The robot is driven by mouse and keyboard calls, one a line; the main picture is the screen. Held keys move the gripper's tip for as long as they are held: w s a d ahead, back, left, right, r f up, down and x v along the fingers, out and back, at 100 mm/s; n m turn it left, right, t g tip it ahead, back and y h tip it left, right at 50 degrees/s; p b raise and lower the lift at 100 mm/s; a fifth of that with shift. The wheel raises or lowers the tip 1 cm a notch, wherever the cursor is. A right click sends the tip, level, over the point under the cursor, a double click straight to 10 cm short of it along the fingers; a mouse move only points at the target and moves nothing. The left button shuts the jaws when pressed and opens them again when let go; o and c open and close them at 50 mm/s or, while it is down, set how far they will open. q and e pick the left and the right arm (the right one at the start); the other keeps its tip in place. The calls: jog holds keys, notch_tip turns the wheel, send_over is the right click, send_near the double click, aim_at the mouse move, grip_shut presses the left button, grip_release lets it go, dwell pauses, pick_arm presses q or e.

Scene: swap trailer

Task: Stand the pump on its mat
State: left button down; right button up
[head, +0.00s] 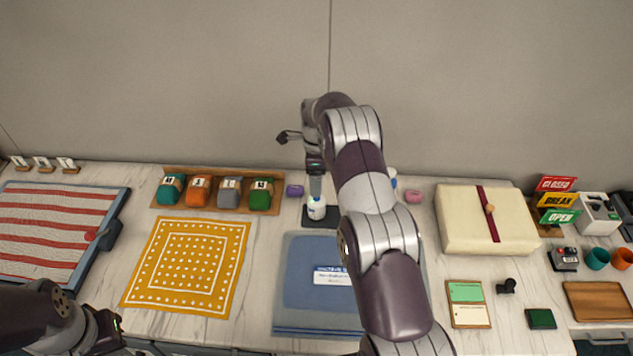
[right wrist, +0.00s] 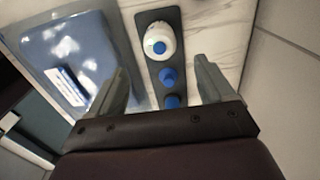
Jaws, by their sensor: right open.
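A white bottle with a blue top (right wrist: 159,42) stands on a narrow dark mat (right wrist: 165,15) in the right wrist view. Two more blue, round-topped pieces (right wrist: 167,77) line up behind it, nearer my palm; I cannot tell which item is the pump. In the head view, a white bottle (head: 316,209) is on the dark mat (head: 322,224), partly hidden by my right arm. My right gripper (right wrist: 162,78) is open above the mat, fingers either side of the row and apart from the bottle. My left gripper (head: 108,335) is at the lower left, its jaws unclear.
A blue folded item (head: 297,268) lies in front of the dark mat. Purple (head: 294,191) and pink (head: 413,197) pieces lie beside it. Several colored bags stand in a wooden tray (head: 237,209). A yellow cloth (head: 188,265) lies left; a cream box (head: 463,222) stands right. A wall closes the back.

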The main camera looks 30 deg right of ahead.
jog(key=s+a+r+n, duration=0.4)
jog(key=a+r+n, duration=0.2)
jog(key=n, duration=0.1)
jog(key=s+a+r+n, duration=0.2)
jog(key=s+a+n, duration=0.1)
jog(key=s+n, duration=0.3)
jog(key=s+a+r+n+t, duration=0.1)
jog(key=s+n, duration=0.4)
jog(key=s, duration=0.5)
jog(key=s+a+r+n, duration=0.2)
jog(key=s+a+n, duration=0.3)
jog(key=s, duration=0.3)
jog(key=shift+s+a+r+n, duration=0.25)
jog(key=shift+r+n, duration=0.15)
jog(key=shift+n, duration=0.4)
